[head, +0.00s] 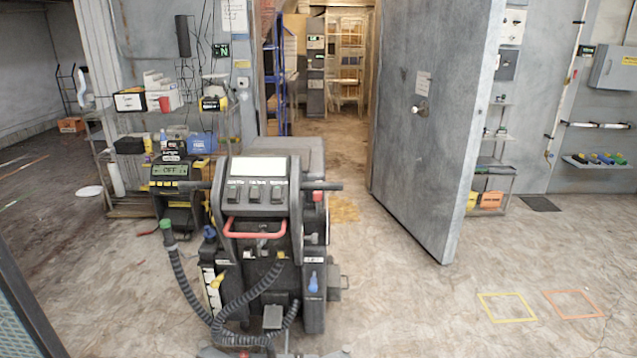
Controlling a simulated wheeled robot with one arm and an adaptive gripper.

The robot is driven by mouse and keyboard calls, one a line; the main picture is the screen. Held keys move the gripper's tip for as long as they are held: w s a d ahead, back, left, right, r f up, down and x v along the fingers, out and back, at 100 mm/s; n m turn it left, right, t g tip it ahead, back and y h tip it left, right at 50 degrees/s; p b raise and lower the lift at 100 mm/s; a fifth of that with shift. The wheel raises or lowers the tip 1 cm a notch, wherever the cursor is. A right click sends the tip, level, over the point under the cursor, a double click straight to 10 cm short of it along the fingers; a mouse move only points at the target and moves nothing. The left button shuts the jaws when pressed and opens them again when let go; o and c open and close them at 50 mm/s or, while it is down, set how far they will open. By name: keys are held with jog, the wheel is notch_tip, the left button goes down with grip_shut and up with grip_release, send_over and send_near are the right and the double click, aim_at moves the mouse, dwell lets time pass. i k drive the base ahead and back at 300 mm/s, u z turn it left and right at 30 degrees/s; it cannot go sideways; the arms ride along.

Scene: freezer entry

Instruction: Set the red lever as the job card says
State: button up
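A dark wheeled machine (262,193) stands in front of me, left of centre. A red bar-shaped handle (258,234) crosses its front below the console; it is the most lever-like red part I see, but I cannot tell if it is the red lever. A white card or panel (258,167) is on top of the console, above several dark switches with labels too small to read. Other sheets hang on the wall (233,16) and on the big door (424,83); their text is unreadable. I cannot tell which is the job card. My gripper is not in view.
A thick grey door (435,130) stands open right of the doorway. A cluttered shelf (130,160) and a yellow-black unit reading OFF (170,171) are at left. A corrugated hose (190,285) hangs before the machine. Floor at right is clear, with yellow (507,293) and orange (573,291) outlines.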

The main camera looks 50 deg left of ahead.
aim_at(317, 195)
jog(key=u, duration=0.55)
jog(key=i, duration=1.8)
jog(key=u, duration=2)
jog(key=i, duration=0.8)
jog(key=u, duration=0.8)
